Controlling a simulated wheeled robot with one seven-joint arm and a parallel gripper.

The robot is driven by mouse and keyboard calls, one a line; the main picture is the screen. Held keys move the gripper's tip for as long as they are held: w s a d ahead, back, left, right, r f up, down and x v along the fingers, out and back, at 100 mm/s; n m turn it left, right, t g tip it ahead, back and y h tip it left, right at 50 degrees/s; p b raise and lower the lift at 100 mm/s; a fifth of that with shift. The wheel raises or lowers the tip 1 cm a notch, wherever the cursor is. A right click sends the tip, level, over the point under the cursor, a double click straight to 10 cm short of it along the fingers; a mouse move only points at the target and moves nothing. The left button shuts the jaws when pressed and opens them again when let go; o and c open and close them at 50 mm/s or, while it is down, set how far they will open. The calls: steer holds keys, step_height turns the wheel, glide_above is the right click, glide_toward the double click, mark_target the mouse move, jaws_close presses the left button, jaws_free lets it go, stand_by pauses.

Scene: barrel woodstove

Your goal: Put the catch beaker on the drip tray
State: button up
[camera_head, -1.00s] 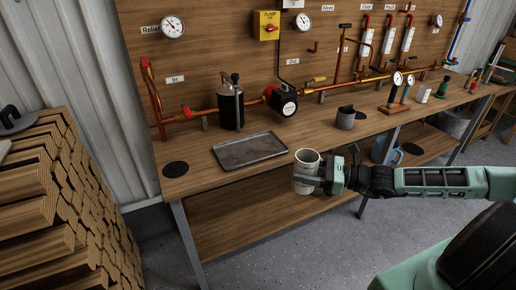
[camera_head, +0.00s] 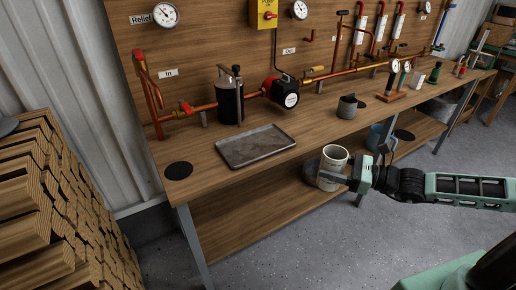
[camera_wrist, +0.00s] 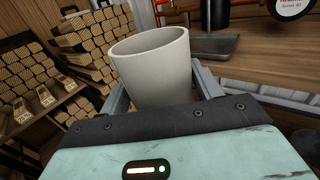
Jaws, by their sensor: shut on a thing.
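The catch beaker, a white-grey cup (camera_head: 334,160), is upright in my gripper (camera_head: 342,178), in front of the workbench's front edge. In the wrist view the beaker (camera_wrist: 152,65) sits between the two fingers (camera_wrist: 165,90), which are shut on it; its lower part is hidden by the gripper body. The drip tray (camera_head: 256,146), a flat grey metal tray, lies empty on the bench top, to the left of the beaker and apart from it. A part of the tray shows in the wrist view (camera_wrist: 215,45), beyond the beaker to the right.
A dark cylinder (camera_head: 230,102) and a red-black pump (camera_head: 284,91) stand behind the tray. A grey cup (camera_head: 347,107) stands on the bench to the right. A black disc (camera_head: 179,170) lies left of the tray. Stacked firewood (camera_head: 60,215) stands at the left.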

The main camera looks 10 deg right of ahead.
step_height(320, 180, down, 10)
steer(key=b, duration=0.9)
steer(key=shift+s+a+n+g+y+b, duration=0.3)
steer(key=shift+s+a+b, duration=0.1)
steer(key=shift+w+f, duration=0.1)
steer(key=shift+f, duration=0.05)
